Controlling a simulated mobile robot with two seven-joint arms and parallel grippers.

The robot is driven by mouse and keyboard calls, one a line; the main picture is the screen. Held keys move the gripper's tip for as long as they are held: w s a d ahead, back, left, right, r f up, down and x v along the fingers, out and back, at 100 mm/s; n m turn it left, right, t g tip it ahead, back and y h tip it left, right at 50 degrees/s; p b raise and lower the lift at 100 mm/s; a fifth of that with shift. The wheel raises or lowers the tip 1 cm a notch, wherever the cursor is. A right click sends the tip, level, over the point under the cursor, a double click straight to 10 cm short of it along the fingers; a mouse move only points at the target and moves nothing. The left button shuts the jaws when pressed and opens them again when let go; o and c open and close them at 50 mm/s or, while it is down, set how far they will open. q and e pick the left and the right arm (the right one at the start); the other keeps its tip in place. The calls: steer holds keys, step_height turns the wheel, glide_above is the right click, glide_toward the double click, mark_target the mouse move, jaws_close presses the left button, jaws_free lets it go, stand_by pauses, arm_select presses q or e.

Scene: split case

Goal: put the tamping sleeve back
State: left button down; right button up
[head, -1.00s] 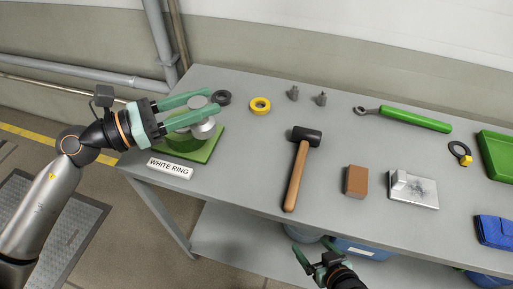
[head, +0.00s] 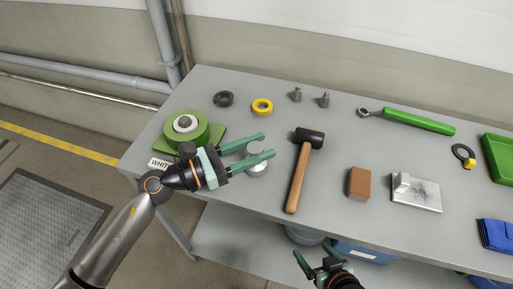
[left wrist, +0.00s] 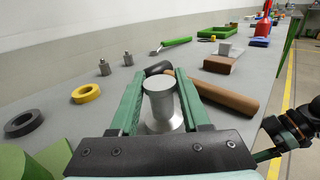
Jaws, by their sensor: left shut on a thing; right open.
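The tamping sleeve is a silver stepped cylinder (head: 257,168) with a narrower top and a wide foot. My left gripper (head: 268,146) is shut on it, with a green finger on each side. In the left wrist view the sleeve (left wrist: 160,100) stands upright between the fingers (left wrist: 159,92). I cannot tell whether its foot touches the table. The green round case (head: 200,138) on a green base is left of the gripper, with a white ring (head: 178,127) and a dark centre in its top. My right gripper (head: 318,262) is open and empty at the table's front edge.
A mallet (head: 299,172) lies just right of the sleeve. A yellow ring (head: 262,104) and a black ring (head: 223,99) lie behind. A brown block (head: 359,182) and metal block (head: 417,193) are further right. The label (head: 157,163) is partly covered by my arm.

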mark_target(247, 153)
steer(key=shift+w+r, duration=0.1)
steer(key=shift+r, duration=0.05)
arm_select(q)
steer(key=shift+f, duration=0.1)
steer(key=shift+c, duration=1.8)
jaws_free()
steer(key=shift+r, duration=0.25)
steer(key=v, duration=0.2)
steer(key=b+v, duration=0.1)
steer(key=v, duration=0.3)
steer(key=shift+s+a+f+b, duration=0.15)
steer(key=shift+a+f+b, duration=0.1)
steer(key=shift+f+b, duration=0.15)
steer(key=b+v, duration=0.1)
steer(key=v, duration=0.3)
steer(key=shift+a+r, duration=0.15)
steer(key=shift+s+a+r, duration=0.1)
steer(key=shift+s+a, duration=0.15)
steer(key=shift+a, duration=0.3)
arm_select(e)
steer(key=shift+w+a+f, duration=0.35)
steer(key=shift+a+f, duration=0.35)
steer(key=shift+f, duration=0.05)
